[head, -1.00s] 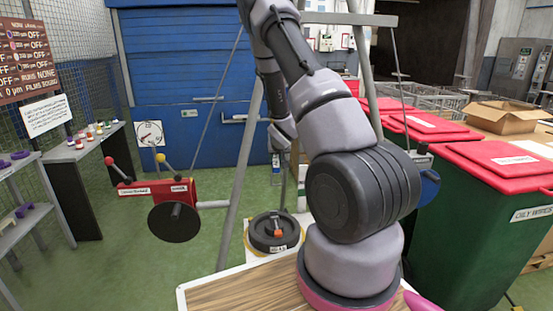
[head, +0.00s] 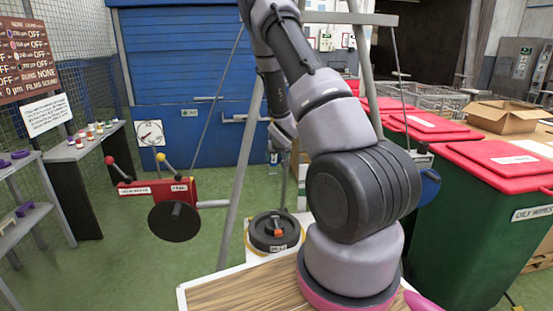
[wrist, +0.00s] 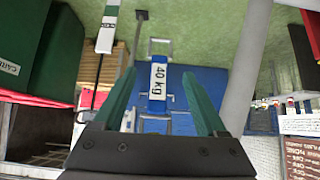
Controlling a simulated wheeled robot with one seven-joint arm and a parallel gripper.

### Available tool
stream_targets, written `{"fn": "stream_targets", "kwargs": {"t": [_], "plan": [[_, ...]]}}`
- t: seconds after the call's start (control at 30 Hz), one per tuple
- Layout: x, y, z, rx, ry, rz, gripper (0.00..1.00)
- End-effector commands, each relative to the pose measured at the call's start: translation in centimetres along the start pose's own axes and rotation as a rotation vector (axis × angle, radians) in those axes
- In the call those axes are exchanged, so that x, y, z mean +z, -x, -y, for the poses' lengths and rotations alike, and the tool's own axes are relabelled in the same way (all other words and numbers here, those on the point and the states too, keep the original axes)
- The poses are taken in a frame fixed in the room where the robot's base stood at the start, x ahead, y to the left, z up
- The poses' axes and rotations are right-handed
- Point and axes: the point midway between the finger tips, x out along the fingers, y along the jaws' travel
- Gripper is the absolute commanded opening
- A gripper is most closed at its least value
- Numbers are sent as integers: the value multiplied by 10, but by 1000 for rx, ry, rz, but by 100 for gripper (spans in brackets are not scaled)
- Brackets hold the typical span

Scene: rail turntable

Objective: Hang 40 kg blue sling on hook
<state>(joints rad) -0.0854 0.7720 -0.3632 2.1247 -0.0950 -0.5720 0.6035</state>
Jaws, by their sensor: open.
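The blue sling (wrist: 157,103) with a white "40 kg" label and a grey metal bracket at its top shows in the wrist view, between my fingers in the picture. My gripper (wrist: 160,76) is open, with its two green fingers apart on either side of the sling. I see no finger contact, and how far the sling lies from the fingertips is hard to tell. In the head view my arm hides most of the gripper's surroundings, and the sling is not clearly seen there. I cannot pick out the hook with certainty in either view.
A grey A-frame leg (head: 240,185) stands close to my arm. A red lever box (head: 158,190) with a black disc is left of it. A black round weight (head: 274,231) sits low in the middle. Green bins with red lids (head: 500,155) crowd the right. Green floor is open at left.

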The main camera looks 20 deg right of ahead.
Motion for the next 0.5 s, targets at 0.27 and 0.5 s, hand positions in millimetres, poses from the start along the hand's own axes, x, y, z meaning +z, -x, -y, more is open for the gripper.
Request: {"fn": "stream_targets", "kwargs": {"t": [0.27, 0.5], "plan": [[-2, 47, 1, -1, -2, -3, 74], [-1, 89, 1, -2, 0, -3, 74]]}}
